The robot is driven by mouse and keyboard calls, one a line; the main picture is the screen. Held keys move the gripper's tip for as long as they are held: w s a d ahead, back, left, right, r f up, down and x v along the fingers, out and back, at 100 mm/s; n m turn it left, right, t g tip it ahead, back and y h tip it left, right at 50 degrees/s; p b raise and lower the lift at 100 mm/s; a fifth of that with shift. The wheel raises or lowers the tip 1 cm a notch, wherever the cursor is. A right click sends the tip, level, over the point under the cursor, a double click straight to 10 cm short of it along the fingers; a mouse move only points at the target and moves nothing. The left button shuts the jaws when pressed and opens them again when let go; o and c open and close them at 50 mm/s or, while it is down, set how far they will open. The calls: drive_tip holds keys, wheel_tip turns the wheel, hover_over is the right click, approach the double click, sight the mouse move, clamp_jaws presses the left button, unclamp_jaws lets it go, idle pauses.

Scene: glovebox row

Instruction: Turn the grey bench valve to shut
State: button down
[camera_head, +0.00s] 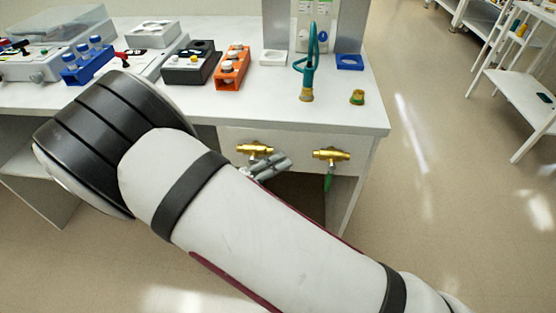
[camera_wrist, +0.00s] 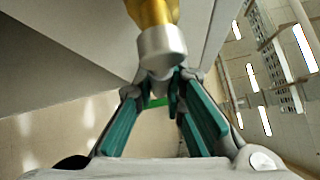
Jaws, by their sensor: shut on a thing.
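The grey bench valve (camera_head: 254,149) is a brass valve on the front panel below the bench top. Its brass body (camera_wrist: 152,11) and rounded grey end (camera_wrist: 161,46) fill the upper middle of the wrist view. My gripper (camera_wrist: 160,80) has teal fingers that close together just below this grey end, shut on the valve's handle. The handle between the fingertips is mostly hidden. In the head view, grey gripper parts show just below the valve, and my arm covers much of the area below it.
A second brass valve (camera_head: 331,154) with a green handle (camera_head: 328,182) sits to the right on the same panel. The bench top (camera_head: 345,115) holds a teal hose tap (camera_head: 307,93), an orange rack (camera_head: 232,68) and a blue rack (camera_head: 88,62).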

drive_tip(key=a+f+m+g+y+b, duration=0.3)
drive_tip(key=a+f+m+y+b, duration=0.1)
drive_tip(key=y, duration=0.7)
drive_tip(key=a+f+m, duration=0.1)
drive_tip(key=a+m, duration=0.1)
drive_tip(key=m, duration=0.1)
drive_tip(key=shift+m+b, duration=0.35)
drive_tip(key=shift+m, duration=0.05)
drive_tip(key=shift+w+a+y, duration=0.1)
drive_tip(key=shift+y, duration=0.2)
drive_tip(key=c, duration=1.6)
unclamp_jaws()
drive_tip(key=shift+c, duration=0.2)
drive_tip(key=v, duration=0.7)
drive_tip(key=shift+r, duration=0.2)
